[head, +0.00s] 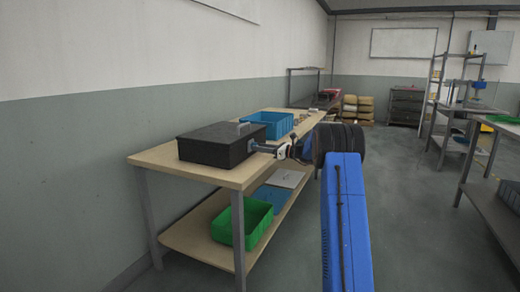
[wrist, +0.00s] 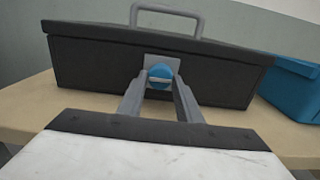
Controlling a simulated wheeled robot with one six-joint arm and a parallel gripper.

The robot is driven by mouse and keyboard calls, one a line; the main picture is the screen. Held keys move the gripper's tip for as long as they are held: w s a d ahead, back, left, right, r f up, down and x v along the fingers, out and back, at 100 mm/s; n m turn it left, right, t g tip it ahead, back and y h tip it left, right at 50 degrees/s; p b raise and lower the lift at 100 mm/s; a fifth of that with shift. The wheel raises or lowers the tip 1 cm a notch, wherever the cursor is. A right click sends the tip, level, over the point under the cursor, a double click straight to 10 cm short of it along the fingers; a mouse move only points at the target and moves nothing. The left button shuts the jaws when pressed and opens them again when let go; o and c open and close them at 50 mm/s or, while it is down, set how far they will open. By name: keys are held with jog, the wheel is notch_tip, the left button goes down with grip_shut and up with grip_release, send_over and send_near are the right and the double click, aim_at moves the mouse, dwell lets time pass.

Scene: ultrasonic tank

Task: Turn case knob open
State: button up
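A black case (head: 215,146) with a grey top handle sits on the wooden workbench; it also shows in the wrist view (wrist: 95,65). On its front face is a blue round knob (wrist: 160,76) with a pale bar across it, set on a light grey plate (wrist: 149,62). My gripper (wrist: 160,82) points at the knob with one finger on each side of it. Whether the fingertips touch the knob cannot be told. In the head view my gripper (head: 262,148) is at the case's right face, and the knob is hidden there.
The wooden workbench (head: 155,158) carries a blue bin (head: 285,123) beside the case. A green crate (head: 224,226) and flat sheets lie on its lower shelf. A wall stands behind the bench. The floor (head: 410,190) to the right is open, with other benches beyond.

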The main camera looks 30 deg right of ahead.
jog(key=shift+n, duration=0.3)
jog(key=n, duration=0.3)
jog(key=shift+n, duration=0.4)
jog(key=n, duration=0.4)
jog(key=shift+n, duration=0.3)
jog(key=n, duration=0.4)
jog(key=shift+d, duration=0.1)
jog(key=n, duration=0.4)
jog(key=shift+n, duration=0.6)
jog(key=o, duration=1)
jog(key=shift+r, duration=0.1)
jog(key=shift+o, duration=0.2)
jog(key=v, duration=1.7)
